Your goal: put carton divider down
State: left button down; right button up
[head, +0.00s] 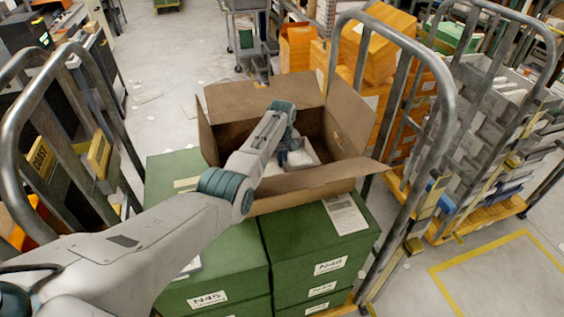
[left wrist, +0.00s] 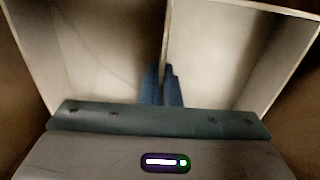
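An open brown cardboard carton (head: 262,98) stands on green boxes, its flaps spread outward. My left arm reaches down into it from the left. The left gripper (head: 296,154) is inside the carton, partly hidden by the wrist. A pale carton divider (head: 308,148) shows at the gripper inside the carton. In the left wrist view, the two dark blue fingers (left wrist: 162,86) are close together on either side of the divider's thin middle panel (left wrist: 168,35). Pale panels spread to both sides there. Whether the divider rests on the carton's bottom cannot be told. My right gripper is not in view.
The green boxes (head: 318,244) sit between the metal rails of a cage trolley (head: 448,90). Another trolley with grey trays (head: 492,105) is at the right. Orange boxes (head: 370,50) stand behind the carton. Open floor lies at the back left.

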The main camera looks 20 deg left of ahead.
pick_arm(q)
jog(key=shift+s+f+b, duration=0.1)
jog(key=shift+f+b, duration=0.2)
jog(key=shift+f, duration=0.25)
jog(key=c, duration=1.6)
grip_release()
jog(key=shift+c, duration=0.2)
jog(key=shift+r, duration=0.1)
notch_tip(320, 180, up, 7)
jog(key=p, duration=0.6)
jog(key=shift+r, duration=3.05)
